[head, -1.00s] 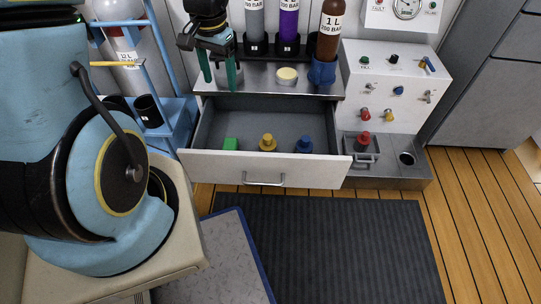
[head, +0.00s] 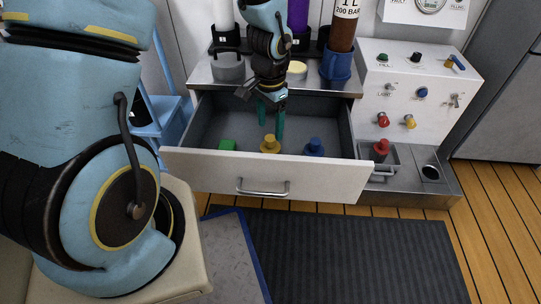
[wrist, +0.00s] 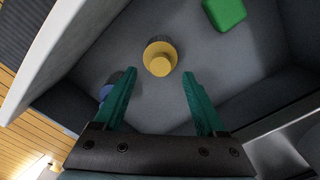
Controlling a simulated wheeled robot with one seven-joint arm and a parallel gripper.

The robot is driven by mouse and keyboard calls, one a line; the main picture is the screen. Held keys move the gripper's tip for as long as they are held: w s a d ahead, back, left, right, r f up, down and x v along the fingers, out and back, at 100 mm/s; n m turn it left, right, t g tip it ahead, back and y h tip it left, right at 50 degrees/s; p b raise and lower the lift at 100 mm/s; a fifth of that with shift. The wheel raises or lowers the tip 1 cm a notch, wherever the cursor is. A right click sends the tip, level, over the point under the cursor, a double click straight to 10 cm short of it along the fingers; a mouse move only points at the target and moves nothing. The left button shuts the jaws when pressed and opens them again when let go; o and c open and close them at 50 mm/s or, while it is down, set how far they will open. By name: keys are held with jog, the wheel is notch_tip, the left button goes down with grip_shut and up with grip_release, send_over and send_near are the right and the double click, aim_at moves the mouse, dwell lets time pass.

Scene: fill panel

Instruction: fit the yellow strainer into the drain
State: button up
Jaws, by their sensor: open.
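The yellow strainer (head: 270,145) stands in the open drawer (head: 262,174), between a green block and a blue piece. It looks like a knob on a wider round base, and it also shows in the wrist view (wrist: 160,58). My gripper (head: 270,124) points down into the drawer, just behind the strainer in the head view. In the wrist view my gripper (wrist: 158,76) has its green fingers wide apart, with nothing between them; the strainer lies just beyond the fingertips. The drain (head: 430,172) appears to be the dark round hole in the grey ledge at the right.
The green block (head: 227,145) and blue piece (head: 314,147) flank the strainer; the blue piece is partly behind a finger in the wrist view. A red-topped piece (head: 380,150) sits in a small grey holder left of the drain. The white control panel (head: 420,95) rises behind.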

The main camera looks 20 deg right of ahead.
aim_at(270, 138)
notch_tip(270, 138, down, 6)
jog(key=b, duration=0.3)
jog(key=shift+r, duration=0.2)
jog(key=shift+c, duration=0.3)
grip_shut()
dwell(0.8)
